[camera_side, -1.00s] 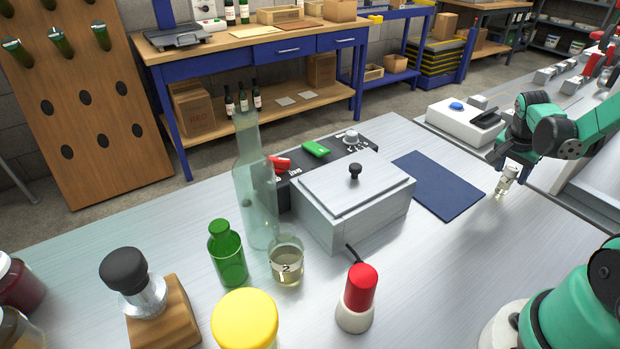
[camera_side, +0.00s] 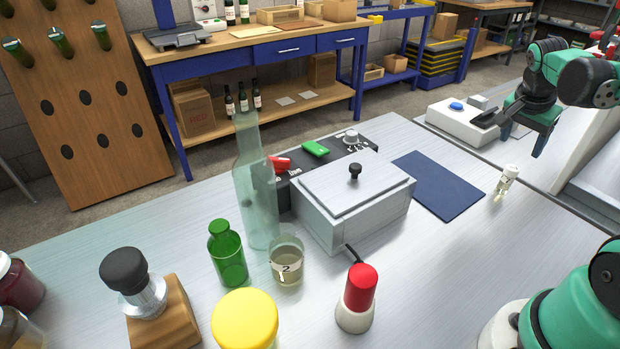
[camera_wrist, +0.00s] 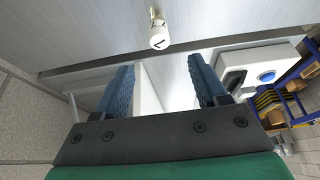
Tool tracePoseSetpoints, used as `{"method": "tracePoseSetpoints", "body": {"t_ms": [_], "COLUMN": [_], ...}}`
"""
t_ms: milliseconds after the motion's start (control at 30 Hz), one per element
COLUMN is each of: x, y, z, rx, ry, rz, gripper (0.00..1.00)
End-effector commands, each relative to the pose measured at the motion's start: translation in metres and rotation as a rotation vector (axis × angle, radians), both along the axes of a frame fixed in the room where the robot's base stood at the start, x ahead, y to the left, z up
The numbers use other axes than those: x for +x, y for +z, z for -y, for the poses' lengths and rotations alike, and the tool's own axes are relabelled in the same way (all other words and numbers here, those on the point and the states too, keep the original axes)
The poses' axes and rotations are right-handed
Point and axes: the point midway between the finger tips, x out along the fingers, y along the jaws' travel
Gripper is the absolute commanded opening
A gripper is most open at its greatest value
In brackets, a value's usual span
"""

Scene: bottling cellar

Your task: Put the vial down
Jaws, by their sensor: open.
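The vial (camera_side: 506,182) is small and clear with a white cap and some pale liquid low inside. It stands upright on the steel table (camera_side: 455,240), to the right of the dark blue mat (camera_side: 437,184). My gripper (camera_side: 522,142) is above and behind it, open and empty, apart from the vial. In the wrist view the vial (camera_wrist: 158,30) shows its white cap with a dark mark, beyond the two open blue fingers (camera_wrist: 161,78).
A white device with a blue button (camera_side: 457,107) stands behind the vial. A grey lidded box (camera_side: 350,205) is left of the mat. A tall clear bottle (camera_side: 255,190), a green bottle (camera_side: 227,252) and a beaker (camera_side: 286,262) stand further left. The table around the vial is clear.

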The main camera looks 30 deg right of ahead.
Motion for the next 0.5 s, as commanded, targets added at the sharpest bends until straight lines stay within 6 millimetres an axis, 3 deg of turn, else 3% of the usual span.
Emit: {"method": "tracePoseSetpoints", "body": {"t_ms": [200, 367, 467, 500], "x": [0.000, 0.004, 0.021, 0.029], "y": [0.025, 0.032, 0.033, 0.033], "z": [-0.010, -0.021, -0.054, -0.074], "rx": [0.000, 0.000, -0.002, -0.008], "ry": [0.001, 0.050, 0.272, 0.409], "rz": [-0.001, 0.003, 0.020, 0.031], "gripper": [0.65, 0.65, 0.65, 0.65]}}
